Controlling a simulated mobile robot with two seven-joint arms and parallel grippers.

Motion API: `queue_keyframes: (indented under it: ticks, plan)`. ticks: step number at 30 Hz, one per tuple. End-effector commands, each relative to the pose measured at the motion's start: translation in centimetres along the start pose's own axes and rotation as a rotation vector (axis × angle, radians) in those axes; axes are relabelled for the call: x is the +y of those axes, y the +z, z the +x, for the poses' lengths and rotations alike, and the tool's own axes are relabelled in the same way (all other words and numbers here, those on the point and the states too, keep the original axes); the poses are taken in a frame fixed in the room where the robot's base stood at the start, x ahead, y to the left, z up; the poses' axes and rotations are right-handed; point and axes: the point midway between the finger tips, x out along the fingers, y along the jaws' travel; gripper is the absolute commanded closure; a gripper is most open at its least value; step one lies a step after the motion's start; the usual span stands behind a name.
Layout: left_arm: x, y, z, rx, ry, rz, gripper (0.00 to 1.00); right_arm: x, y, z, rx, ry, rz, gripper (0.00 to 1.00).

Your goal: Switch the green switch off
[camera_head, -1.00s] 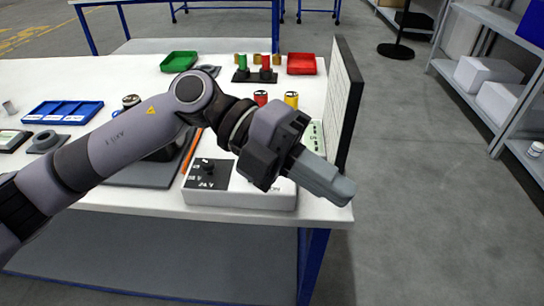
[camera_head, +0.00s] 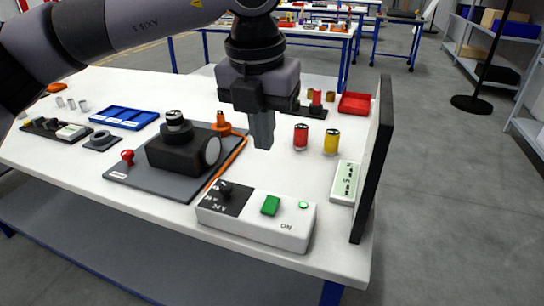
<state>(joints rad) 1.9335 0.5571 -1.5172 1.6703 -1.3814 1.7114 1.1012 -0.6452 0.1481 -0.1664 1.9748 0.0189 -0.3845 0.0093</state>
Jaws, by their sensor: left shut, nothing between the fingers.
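The green switch (camera_head: 270,205) is a green rocker on top of a white control box (camera_head: 262,236) at the table's front edge. A small round green light (camera_head: 303,205) beside it looks lit, above dark "ON" lettering. A black knob (camera_head: 225,188) sits on the box's dark left panel. My left gripper (camera_head: 263,141) points down above the table, behind and above the switch and apart from it. Its fingers are shut and empty. My right gripper is not in view.
A black upright panel (camera_head: 373,160) stands at the table's right edge, right of the box. A grey plate (camera_head: 150,186) with a black device (camera_head: 182,150) lies to the left. Red (camera_head: 301,137) and yellow (camera_head: 331,142) cylinders stand behind the box.

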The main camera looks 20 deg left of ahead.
Motion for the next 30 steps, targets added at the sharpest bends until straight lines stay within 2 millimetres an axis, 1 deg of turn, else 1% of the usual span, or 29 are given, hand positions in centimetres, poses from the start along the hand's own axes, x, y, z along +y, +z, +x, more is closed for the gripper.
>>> queue_keyframes:
  ticks: [9, 15, 18, 21, 25, 30]
  plan:
    - [-0.1, -0.2, 6.6, 0.007, -0.002, 0.003, 1.0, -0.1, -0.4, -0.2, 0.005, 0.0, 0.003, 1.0]
    - [-0.1, -0.1, 10.3, 0.006, -0.003, 0.003, 1.0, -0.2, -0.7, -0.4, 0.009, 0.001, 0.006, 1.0]
    - [-0.1, -0.1, 11.5, 0.004, -0.003, 0.003, 1.0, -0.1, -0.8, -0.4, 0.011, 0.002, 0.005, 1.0]
    - [-0.1, -0.1, 12.4, 0.004, -0.004, 0.003, 1.0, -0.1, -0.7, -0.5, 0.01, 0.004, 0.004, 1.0]
    - [-0.1, -0.1, 12.8, 0.003, -0.004, 0.003, 1.0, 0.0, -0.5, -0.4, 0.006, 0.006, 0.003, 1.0]
    - [-0.1, -0.1, 12.8, 0.002, -0.004, 0.003, 1.0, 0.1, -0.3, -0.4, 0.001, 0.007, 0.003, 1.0]
